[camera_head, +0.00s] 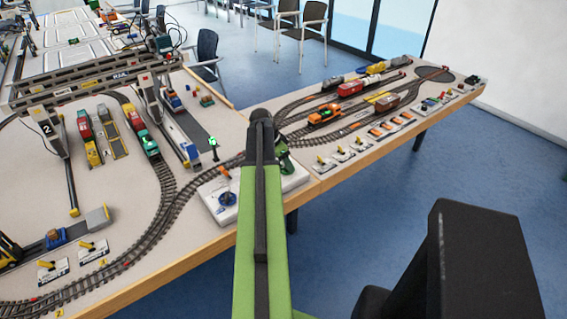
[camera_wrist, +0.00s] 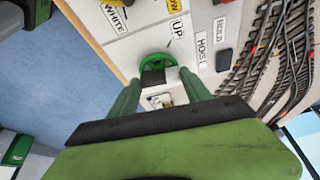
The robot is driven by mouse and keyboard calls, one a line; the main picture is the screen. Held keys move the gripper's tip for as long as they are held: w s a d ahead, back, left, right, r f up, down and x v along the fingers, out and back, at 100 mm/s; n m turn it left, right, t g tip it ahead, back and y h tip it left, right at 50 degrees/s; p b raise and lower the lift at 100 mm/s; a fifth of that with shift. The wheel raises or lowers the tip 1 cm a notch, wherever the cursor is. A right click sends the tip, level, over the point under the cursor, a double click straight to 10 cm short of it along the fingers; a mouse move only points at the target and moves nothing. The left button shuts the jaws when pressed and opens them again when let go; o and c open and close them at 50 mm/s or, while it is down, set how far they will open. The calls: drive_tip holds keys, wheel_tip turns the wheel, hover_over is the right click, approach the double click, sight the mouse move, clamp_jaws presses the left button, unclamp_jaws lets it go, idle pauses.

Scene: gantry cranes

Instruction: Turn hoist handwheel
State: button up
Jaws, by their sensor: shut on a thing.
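The green hoist handwheel (camera_wrist: 157,60) shows in the wrist view on a pale panel, beside labels reading UP, HOIST and HOLD. My gripper (camera_wrist: 160,78) has its two green fingers at the near side of the wheel, shut on it. The fingertips and part of the wheel overlap, so the exact contact is hidden.
The grey and black gantry crane (camera_head: 95,80) spans the tracks at the left. Model trains stand on both table sections. Small yellow levers (camera_head: 325,163) line the right table's front edge. Rails (camera_wrist: 275,60) run right of the panel in the wrist view. Open blue floor (camera_head: 340,230) lies in front.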

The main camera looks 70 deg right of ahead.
drive_tip(key=n+t, duration=0.1)
drive_tip(key=n, duration=0.1)
drive_tip(key=n+t+h, duration=0.1)
drive_tip(key=n, duration=0.2)
drive_tip(key=shift+s+r+n, duration=0.1)
drive_tip(key=shift+s+n, duration=0.1)
drive_tip(key=shift+n, duration=0.1)
drive_tip(key=n+t, duration=0.2)
drive_tip(key=n, duration=0.3)
drive_tip(key=shift+s+d, duration=0.1)
drive_tip(key=shift+n, duration=0.4)
drive_tip(key=o, duration=1.3)
drive_tip(key=shift+o, duration=0.3)
